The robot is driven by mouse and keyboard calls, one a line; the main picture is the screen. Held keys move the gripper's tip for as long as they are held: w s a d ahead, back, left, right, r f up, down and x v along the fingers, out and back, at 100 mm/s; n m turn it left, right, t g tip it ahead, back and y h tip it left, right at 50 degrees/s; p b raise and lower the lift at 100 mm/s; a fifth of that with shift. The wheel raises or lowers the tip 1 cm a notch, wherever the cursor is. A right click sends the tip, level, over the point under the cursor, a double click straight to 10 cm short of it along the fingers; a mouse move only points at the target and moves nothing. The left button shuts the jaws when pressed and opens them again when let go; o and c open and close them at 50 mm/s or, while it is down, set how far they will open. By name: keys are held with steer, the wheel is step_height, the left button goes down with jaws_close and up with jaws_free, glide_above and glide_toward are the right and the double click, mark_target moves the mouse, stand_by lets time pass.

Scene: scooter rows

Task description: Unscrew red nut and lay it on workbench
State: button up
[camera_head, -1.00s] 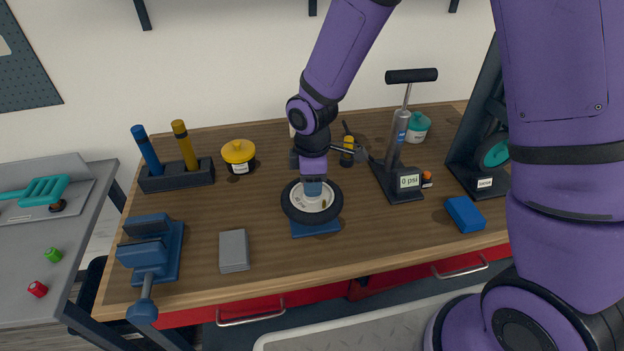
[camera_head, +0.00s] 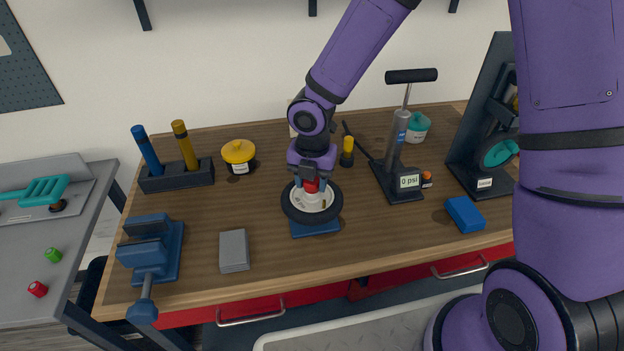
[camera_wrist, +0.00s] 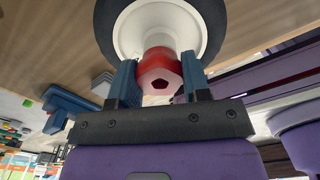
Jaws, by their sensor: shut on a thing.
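A red nut (camera_head: 311,186) sits at the centre of a small wheel (camera_head: 289,212) with a black tyre and a white hub. The wheel lies flat on a blue stand (camera_head: 316,229) on the wooden workbench (camera_head: 200,219). My gripper (camera_head: 311,187) points down over the hub, its blue fingers shut on the red nut. In the wrist view the nut (camera_wrist: 160,67) is between my two fingertips (camera_wrist: 158,80), close against the white hub (camera_wrist: 140,32). I cannot tell how far the nut is threaded.
A grey block (camera_head: 234,251) and a blue vise (camera_head: 150,257) stand left of the wheel. A pump (camera_head: 399,150) with a gauge and a blue block (camera_head: 464,214) are to the right. Bare bench lies in front of the wheel. Another red nut (camera_head: 38,289) lies on the grey side table.

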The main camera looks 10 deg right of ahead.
steer(key=o, duration=1)
step_height(320, 180, up, 11)
steer(key=shift+f, duration=0.15)
steer(key=m, duration=2.1)
steer(key=shift+m, duration=0.4)
